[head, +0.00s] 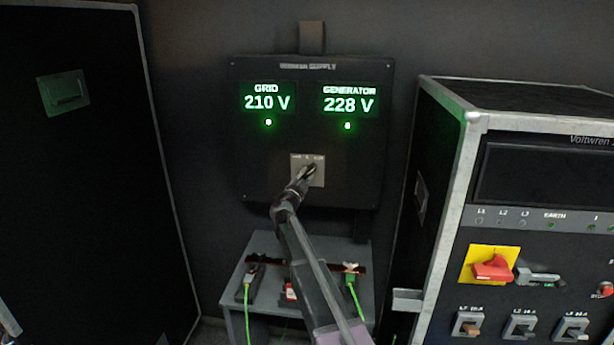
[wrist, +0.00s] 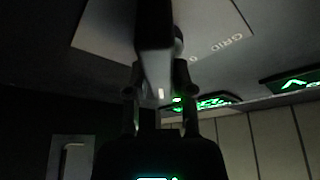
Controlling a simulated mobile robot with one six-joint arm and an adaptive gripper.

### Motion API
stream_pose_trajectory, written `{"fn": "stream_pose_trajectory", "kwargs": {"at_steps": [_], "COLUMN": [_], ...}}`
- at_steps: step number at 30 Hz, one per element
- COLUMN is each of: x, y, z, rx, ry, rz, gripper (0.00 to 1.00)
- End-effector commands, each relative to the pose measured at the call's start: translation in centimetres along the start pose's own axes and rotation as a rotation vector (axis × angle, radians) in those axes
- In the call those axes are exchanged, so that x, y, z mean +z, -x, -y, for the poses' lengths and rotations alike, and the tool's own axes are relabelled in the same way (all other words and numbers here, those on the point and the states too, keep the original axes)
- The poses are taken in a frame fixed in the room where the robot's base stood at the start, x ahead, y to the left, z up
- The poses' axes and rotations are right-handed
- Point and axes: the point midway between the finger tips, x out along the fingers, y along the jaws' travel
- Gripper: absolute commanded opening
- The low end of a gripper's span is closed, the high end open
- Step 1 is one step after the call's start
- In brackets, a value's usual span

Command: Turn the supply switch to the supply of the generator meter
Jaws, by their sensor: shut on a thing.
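The black supply panel (head: 247,160) hangs on the back wall. Its grid meter (head: 267,102) reads 210 V and its generator meter (head: 348,104) reads 228 V, each above a small green lamp. The supply switch (wrist: 156,62) has a dark handle with a pale mark, on a light plate (head: 299,160) low on the panel. My gripper (wrist: 159,88) is shut on the handle in the wrist view; the head view shows my gripper (head: 298,184) at the plate. My gripper and arm hide which position the handle points to.
A small grey table (head: 236,292) with cable ends and green cables stands below the panel. A metal-edged cabinet (head: 462,170) with a red switch on yellow (head: 490,266) stands at right. A dark case (head: 85,190) stands at left.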

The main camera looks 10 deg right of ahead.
Motion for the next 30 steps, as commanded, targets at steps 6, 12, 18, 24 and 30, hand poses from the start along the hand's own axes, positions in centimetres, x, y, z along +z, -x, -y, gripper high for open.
{"fn": "stream_pose_trajectory", "kwargs": {"at_steps": [6,12,18,24,30], "x": [0.04,0.03,0.04,0.05,0.05], "y": [0.0,0.03,0.05,0.08,0.12], "z": [0.02,0.01,0.0,-0.06,-0.05], "rx": [0.0,0.0,-0.003,-0.028,-0.087], "ry": [-0.001,0.0,0.007,0.068,0.21], "rz": [0.001,0.001,0.001,0.002,0.002], "gripper": [0.66,0.66,0.66,0.66,0.66]}}
